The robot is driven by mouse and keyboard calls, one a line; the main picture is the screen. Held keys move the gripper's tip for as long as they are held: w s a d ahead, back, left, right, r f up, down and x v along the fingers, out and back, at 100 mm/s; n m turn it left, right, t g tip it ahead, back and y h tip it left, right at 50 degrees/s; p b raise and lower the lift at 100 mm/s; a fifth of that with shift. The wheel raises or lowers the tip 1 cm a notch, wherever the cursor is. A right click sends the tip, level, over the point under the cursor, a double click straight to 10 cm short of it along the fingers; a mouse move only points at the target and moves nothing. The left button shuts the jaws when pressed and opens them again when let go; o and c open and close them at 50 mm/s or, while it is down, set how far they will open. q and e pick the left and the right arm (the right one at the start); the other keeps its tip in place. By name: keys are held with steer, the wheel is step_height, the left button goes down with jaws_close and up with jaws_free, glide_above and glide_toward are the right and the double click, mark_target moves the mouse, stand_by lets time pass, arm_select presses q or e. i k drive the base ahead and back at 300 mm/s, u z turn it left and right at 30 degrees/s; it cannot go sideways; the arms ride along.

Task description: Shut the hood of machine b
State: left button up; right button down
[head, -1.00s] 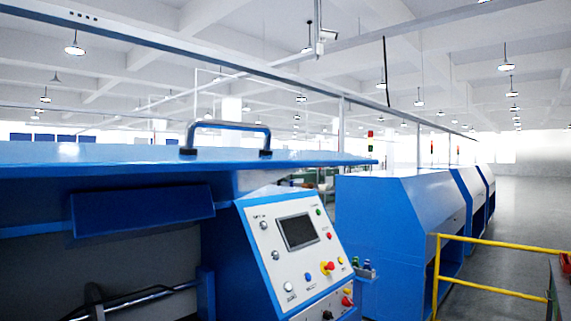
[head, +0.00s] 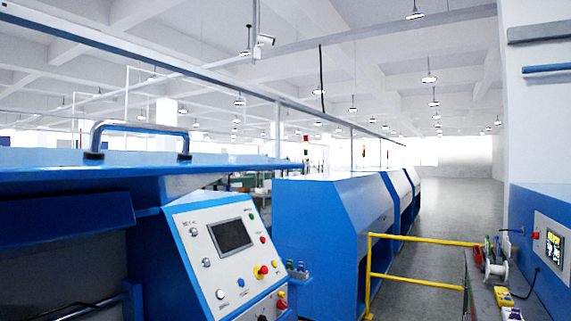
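A blue machine fills the left of the head view. Its blue hood (head: 225,160) is raised, seen nearly edge-on, with a dark interior below it. A metal handle (head: 138,127) stands on top of the hood. A slanted white control panel (head: 228,250) with a dark screen, several buttons and a red-yellow knob sits to the right of the opening. I cannot read a label that tells whether this is machine b. Neither of my grippers is in view.
More blue machines (head: 320,225) stand in a row beyond. A yellow rail (head: 425,240) crosses at the right. A bench with spools (head: 495,262) and another blue machine with a lit screen (head: 554,248) are at far right. The grey aisle floor (head: 450,205) looks clear.

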mark_target(52, 199)
steer(key=u, duration=1)
steer(key=i, duration=0.1)
steer(key=z, duration=2.15)
steer(key=k, duration=1)
steer(key=z, duration=0.3)
steer(key=i, duration=1.5)
steer(key=u, duration=1.65)
steer(key=i, duration=0.15)
steer(key=u, duration=1.3)
